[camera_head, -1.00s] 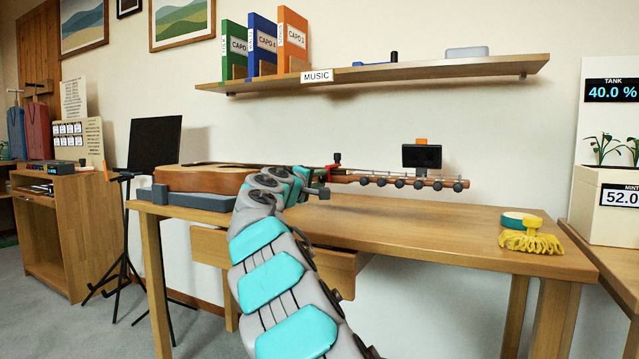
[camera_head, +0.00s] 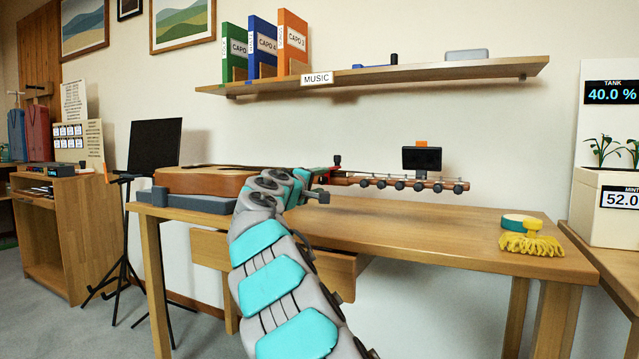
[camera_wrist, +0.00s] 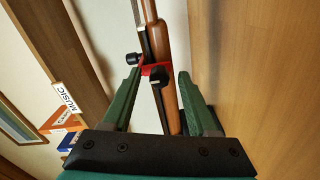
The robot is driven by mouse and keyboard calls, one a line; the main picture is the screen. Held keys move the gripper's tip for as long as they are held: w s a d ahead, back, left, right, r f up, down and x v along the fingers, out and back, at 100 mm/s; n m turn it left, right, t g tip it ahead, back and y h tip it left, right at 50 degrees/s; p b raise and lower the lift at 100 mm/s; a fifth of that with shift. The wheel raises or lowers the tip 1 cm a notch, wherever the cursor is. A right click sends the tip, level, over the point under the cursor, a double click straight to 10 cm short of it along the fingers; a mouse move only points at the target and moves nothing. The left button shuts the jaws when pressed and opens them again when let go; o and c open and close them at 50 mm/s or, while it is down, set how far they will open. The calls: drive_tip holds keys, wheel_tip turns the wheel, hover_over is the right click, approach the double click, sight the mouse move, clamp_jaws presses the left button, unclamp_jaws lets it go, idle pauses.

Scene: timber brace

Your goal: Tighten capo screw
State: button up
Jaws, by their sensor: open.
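The guitar (camera_head: 205,181) lies on the workbench, its neck pointing right. A red capo (camera_head: 325,177) sits on the neck, with a black screw knob (camera_head: 337,160) standing above it. In the wrist view the capo (camera_wrist: 156,69) is a red bar across the neck (camera_wrist: 169,100), and its black knob (camera_wrist: 133,59) sticks out to the left. My gripper (camera_wrist: 158,78) is open, its two green fingers apart on either side of the neck. The knob is near the tip of the left finger; I cannot tell whether they touch. In the head view my arm hides most of the gripper.
A small dark display (camera_head: 421,158) stands behind the headstock. A teal and yellow item (camera_head: 530,238) lies at the right of the workbench (camera_head: 440,232). A wall shelf (camera_head: 400,72) with folders (camera_head: 263,47) runs above. A black music stand (camera_head: 154,146) is at left.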

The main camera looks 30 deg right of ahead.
drive_tip(key=shift+v, duration=0.8)
drive_tip(key=v, duration=0.6)
drive_tip(key=shift+a, duration=0.1)
